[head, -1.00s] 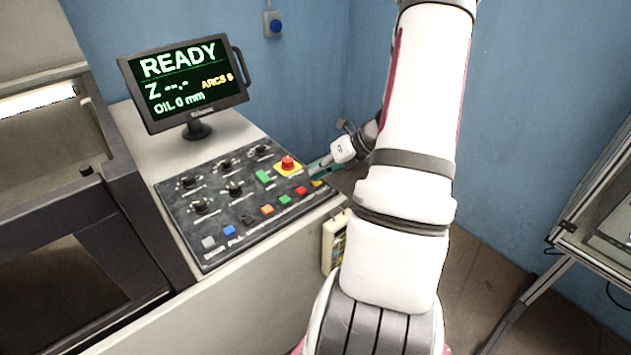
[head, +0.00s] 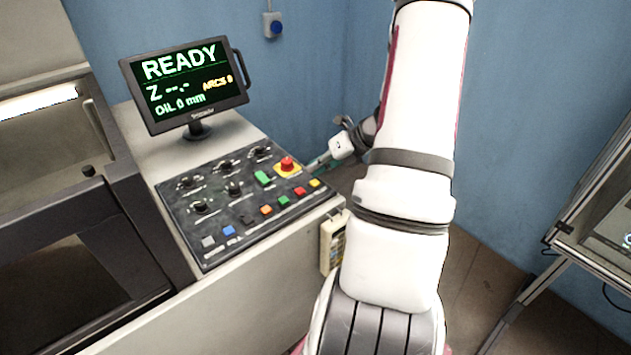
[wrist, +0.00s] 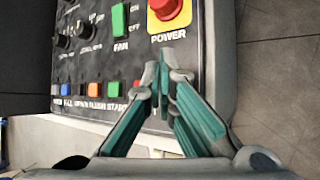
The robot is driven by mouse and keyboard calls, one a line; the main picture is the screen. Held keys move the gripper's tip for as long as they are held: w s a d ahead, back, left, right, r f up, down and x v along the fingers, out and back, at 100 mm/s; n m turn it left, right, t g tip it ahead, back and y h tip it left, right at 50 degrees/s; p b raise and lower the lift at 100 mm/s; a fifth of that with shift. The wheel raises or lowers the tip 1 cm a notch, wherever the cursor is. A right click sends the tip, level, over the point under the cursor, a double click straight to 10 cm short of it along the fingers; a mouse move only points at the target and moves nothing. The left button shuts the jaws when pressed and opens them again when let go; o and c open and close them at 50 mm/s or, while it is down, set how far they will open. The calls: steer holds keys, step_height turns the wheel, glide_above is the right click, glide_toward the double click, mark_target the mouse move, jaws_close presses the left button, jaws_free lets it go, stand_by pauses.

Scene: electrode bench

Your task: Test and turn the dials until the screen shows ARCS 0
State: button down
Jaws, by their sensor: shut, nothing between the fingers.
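The screen (head: 190,85) on its stand shows READY, Z --.-, OIL 0 mm and small yellow text that appears to read ARCS 0. The black panel (head: 215,235) carries several dark dials in two rows, among them a back-right dial (head: 260,153) and a front-left dial (head: 200,206). Two dials also show at the upper left of the wrist view (wrist: 64,41). My gripper (wrist: 164,82) is shut and empty over the panel's right end, near the red POWER knob (wrist: 165,8). In the head view its teal fingers (head: 320,162) show only partly, beside the panel's right edge.
A green FAN switch (head: 264,178) and the red emergency-style knob (head: 287,164) stand on the panel. Several coloured buttons line its front, with a yellow one (head: 315,183) at the right end. A handheld box (head: 333,242) hangs on the cabinet front. A blue wall is behind.

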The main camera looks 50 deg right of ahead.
mark_target(317, 180)
steer(key=shift+r, duration=0.1)
steer(key=shift+r+p, duration=1.8)
steer(key=shift+r, duration=1.15)
steer(key=a+r+n+g, duration=0.2)
steer(key=a+r+n, duration=0.6)
steer(key=a+n, duration=0.3)
steer(key=a+r+n+g, duration=0.2)
steer(key=a+r+n, duration=0.65)
steer(key=a, duration=0.45)
steer(key=s+a+r+n+h, duration=0.1)
steer(key=s+a+r+n, duration=0.2)
steer(key=n, duration=0.7)
steer(key=s+a+r+n+t+h, duration=0.1)
steer(key=s+a+r+n, duration=0.3)
steer(key=s+a+n, duration=0.4)
steer(key=s+n+h, duration=0.1)
steer(key=s+n, duration=0.2)
steer(key=shift+s, duration=0.3)
steer(key=shift+d+r, duration=0.1)
steer(key=shift+d, duration=0.05)
